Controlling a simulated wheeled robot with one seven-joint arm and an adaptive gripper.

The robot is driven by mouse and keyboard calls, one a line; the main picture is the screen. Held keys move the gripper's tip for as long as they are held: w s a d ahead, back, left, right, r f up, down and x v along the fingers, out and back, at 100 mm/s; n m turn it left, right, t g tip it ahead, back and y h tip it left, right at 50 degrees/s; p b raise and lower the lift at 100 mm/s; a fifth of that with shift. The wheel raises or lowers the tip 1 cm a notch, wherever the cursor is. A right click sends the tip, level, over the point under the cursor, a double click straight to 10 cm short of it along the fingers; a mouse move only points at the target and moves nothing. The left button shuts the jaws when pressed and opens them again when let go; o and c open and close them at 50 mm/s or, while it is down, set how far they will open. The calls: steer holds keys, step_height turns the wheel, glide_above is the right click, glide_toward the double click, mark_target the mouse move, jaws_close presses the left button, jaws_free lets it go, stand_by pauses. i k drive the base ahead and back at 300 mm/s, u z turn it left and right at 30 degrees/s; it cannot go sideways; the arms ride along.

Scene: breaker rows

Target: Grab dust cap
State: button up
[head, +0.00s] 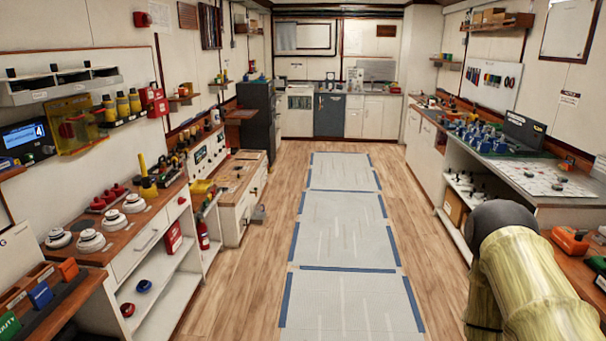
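I cannot tell for certain which thing is the dust cap. Several white round pieces with dark tops (91,241) stand on the left wooden counter (130,240). Red round pieces (98,204) sit behind them. On the white shelf below lie a blue round piece (144,286) and a red one (127,309); either kind could be a cap, but they are too small to tell. My arm shows at the lower right, and my gripper is out of view. Nothing shows whether it holds anything.
A clear floor lane with pale mats (345,240) edged in blue tape runs down the middle. A right workbench (560,205) holds blue fixtures (490,135). A fire extinguisher (203,237) stands by the left cabinets. A dark cabinet (257,115) stands farther back.

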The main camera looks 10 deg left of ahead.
mark_target(109, 197)
steer(key=u, duration=0.25)
steer(key=i, duration=1.55)
steer(key=u, duration=1.55)
steer(key=i, duration=0.9)
steer(key=u, duration=0.75)
